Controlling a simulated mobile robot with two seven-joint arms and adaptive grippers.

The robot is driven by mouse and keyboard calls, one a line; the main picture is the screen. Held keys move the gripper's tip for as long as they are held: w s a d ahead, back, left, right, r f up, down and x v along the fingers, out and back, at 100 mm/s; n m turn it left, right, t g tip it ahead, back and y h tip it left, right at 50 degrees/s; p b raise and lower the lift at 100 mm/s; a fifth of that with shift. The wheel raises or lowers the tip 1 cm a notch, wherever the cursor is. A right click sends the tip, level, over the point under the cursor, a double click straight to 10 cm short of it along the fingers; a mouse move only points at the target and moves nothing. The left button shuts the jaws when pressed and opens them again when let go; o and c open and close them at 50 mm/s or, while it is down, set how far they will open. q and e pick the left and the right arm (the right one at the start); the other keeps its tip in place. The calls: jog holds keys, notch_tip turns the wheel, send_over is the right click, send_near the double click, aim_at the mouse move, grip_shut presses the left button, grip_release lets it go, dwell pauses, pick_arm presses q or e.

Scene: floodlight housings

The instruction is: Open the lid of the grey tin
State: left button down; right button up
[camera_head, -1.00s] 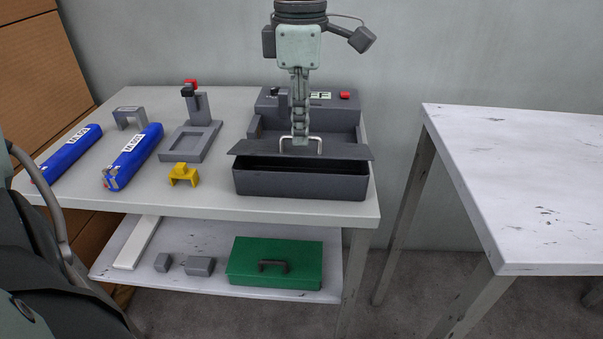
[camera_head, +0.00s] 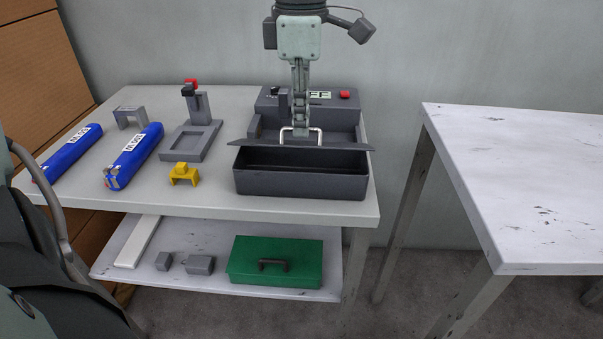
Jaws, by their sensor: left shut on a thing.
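The grey tin (camera_head: 300,184) stands at the right front of the left table. Its lid (camera_head: 262,142) is tilted up and back, so the dark inside of the tin shows along the front. My left gripper (camera_head: 300,134) comes down from above and is shut on the light metal handle (camera_head: 318,135) of the lid. The exact finger contact is small in the picture. My right gripper is not in view.
A grey device with a red button (camera_head: 345,94) stands right behind the tin. Left of it are a grey stand (camera_head: 189,142), a yellow clip (camera_head: 184,174) and two blue cylinders (camera_head: 134,155). A green box (camera_head: 275,262) is on the shelf below. The right table (camera_head: 530,180) is bare.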

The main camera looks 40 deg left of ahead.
pick_arm(q)
jog(key=shift+w+a+r, duration=0.15)
jog(key=shift+w+r, duration=0.05)
jog(key=shift+w, duration=0.05)
jog(key=shift+w+a+r, duration=0.1)
jog(key=shift+w+r, duration=0.05)
jog(key=shift+w, duration=0.05)
jog(key=shift+w+a+r+p, duration=0.15)
jog(key=shift+w+r+p, duration=0.05)
jog(key=shift+p, duration=0.1)
dwell(0.4)
jog(key=shift+w+a+r, duration=0.1)
jog(key=shift+w+a, duration=0.05)
jog(key=shift+w, duration=0.1)
jog(key=shift+w+a+r, duration=0.1)
jog(key=shift+w, duration=0.05)
dwell(0.4)
jog(key=shift+w+a+r, duration=0.1)
jog(key=shift+w+a, duration=0.05)
jog(key=shift+w, duration=0.15)
jog(key=shift+w+a+r, duration=0.1)
jog(key=shift+w+a, duration=0.15)
jog(key=shift+w, duration=0.15)
jog(key=shift+w+a+p, duration=0.2)
jog(key=shift+w+p, duration=0.05)
jog(key=shift+p, duration=0.05)
jog(key=shift+w, duration=0.1)
dwell(0.5)
